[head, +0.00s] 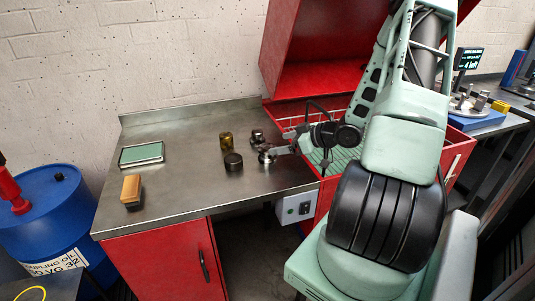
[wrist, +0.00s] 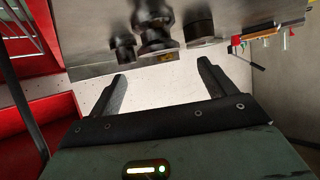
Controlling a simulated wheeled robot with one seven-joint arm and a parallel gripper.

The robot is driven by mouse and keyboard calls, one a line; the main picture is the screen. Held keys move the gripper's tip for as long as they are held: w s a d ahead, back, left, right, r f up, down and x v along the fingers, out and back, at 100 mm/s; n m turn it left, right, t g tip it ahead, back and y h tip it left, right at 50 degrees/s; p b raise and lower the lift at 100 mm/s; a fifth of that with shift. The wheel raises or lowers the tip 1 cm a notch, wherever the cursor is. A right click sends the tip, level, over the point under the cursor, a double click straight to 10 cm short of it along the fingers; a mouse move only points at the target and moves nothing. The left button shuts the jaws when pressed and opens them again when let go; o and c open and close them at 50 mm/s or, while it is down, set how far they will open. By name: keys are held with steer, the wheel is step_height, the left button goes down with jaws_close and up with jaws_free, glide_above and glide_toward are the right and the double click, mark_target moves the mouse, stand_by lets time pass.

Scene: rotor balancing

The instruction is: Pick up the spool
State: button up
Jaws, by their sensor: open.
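A dark metal, waisted piece that looks like the spool (head: 265,156) stands on the steel bench at the right of a small group. In the wrist view, which is upside down, the spool (wrist: 155,30) is near the top middle. A smaller dark waisted piece (wrist: 122,46) is beside it and also shows in the head view (head: 257,137), so which one is the spool is not fully certain. My gripper (head: 274,151) is just right of the near piece. Its fingers (wrist: 162,72) are apart with nothing between them.
A dark squat cylinder (head: 233,162) and a brass cylinder (head: 226,141) stand left of the spool. A brown block (head: 131,190) and a green-topped tray (head: 141,154) are farther left. A red cabinet with a wire rack (head: 455,165) is at right. The bench's front middle is clear.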

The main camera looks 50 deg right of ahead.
mark_target(268, 148)
steer(key=shift+s+f+p+x, duration=0.1)
steer(key=shift+f+p+x, duration=0.05)
steer(key=shift+x, duration=0.75)
steer(key=shift+s+f+p+x, duration=0.1)
steer(key=shift+f+p+x, duration=0.05)
steer(key=shift+x, duration=0.8)
steer(key=shift+f+p+x, duration=0.15)
steer(key=shift+x, duration=0.75)
steer(key=c, duration=1.2)
